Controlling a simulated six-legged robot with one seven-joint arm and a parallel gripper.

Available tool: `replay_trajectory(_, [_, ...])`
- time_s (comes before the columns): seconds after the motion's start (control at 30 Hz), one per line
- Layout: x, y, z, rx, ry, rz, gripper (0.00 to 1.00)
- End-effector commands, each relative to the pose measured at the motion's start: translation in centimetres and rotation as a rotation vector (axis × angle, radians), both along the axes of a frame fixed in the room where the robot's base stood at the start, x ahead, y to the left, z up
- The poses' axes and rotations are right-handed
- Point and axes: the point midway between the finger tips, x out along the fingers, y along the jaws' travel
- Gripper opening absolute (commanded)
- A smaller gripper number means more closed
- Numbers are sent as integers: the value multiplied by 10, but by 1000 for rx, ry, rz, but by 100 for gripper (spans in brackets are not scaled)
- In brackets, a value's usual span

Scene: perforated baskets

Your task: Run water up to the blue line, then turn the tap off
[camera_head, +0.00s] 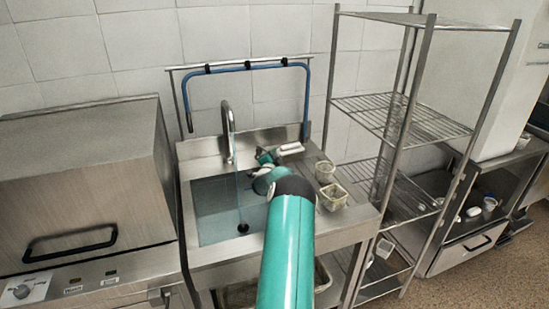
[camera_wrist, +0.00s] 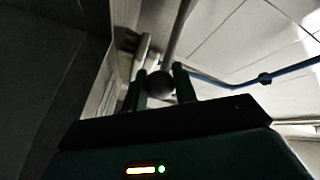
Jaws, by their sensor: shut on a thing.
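A metal sink (camera_head: 210,165) stands in the middle of the body camera's view. Its curved tap (camera_head: 229,125) rises at the back, and a thin stream of water (camera_head: 239,195) falls from the spout toward the dark drain. The basin looks bluish; I cannot make out a blue line or the water level. My gripper (camera_head: 264,158) is at the back edge of the sink, right of the tap, partly hidden by my arm. In the wrist view my gripper (camera_wrist: 160,80) has its two fingers around a dark round knob (camera_wrist: 160,86), apparently the tap's control.
A whitish object (camera_head: 290,148) lies behind my gripper. A wire shelf rack (camera_head: 400,120) stands right, a metal appliance (camera_head: 85,185) left. A blue hose (camera_head: 265,66) hangs above.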

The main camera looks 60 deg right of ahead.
Motion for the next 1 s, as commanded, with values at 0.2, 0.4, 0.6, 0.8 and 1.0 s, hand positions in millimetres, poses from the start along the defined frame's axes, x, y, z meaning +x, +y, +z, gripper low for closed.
replay_trajectory(0.2, [1, 0, 1, -1, -1, 0, 46])
replay_trajectory(0.4, [1, 0, 0, -1, -1, 0, 49])
replay_trajectory(0.6, [0, 4, 0, 0, 0, 0, 49])
replay_trajectory(0.8, [-4, 24, 1, 0, 1, 1, 49])
replay_trajectory(1.0, [-11, 57, 1, 0, 1, 1, 49])
